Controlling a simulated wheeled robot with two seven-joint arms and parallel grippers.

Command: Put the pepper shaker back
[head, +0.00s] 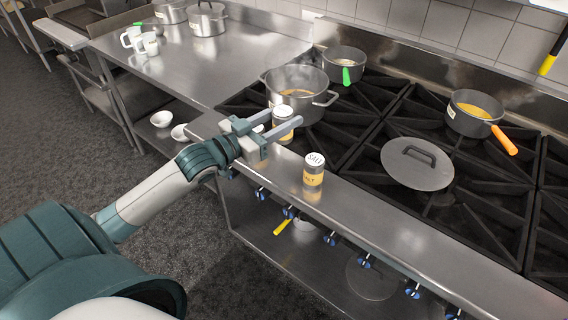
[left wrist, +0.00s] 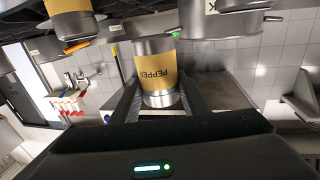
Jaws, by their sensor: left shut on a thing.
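The pepper shaker (left wrist: 158,75), with a yellow label reading PEPPER, is between the fingers of my left gripper (left wrist: 160,100) in the left wrist view. In the head view my left gripper (head: 280,130) is shut on the pepper shaker (head: 283,115) above the steel front ledge of the stove. Whether its base touches the ledge I cannot tell. The salt shaker (head: 314,172), with a white top and yellow label, stands upright on the ledge to the right. It also shows at the top left of the left wrist view (left wrist: 70,10). My right gripper is not in view.
A large pot (head: 297,92) stands on the burners just behind the pepper shaker. A small pan (head: 343,66), an orange-handled pan (head: 475,112) and a lid (head: 417,165) are on the stove. The ledge (head: 400,230) is clear right of the salt.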

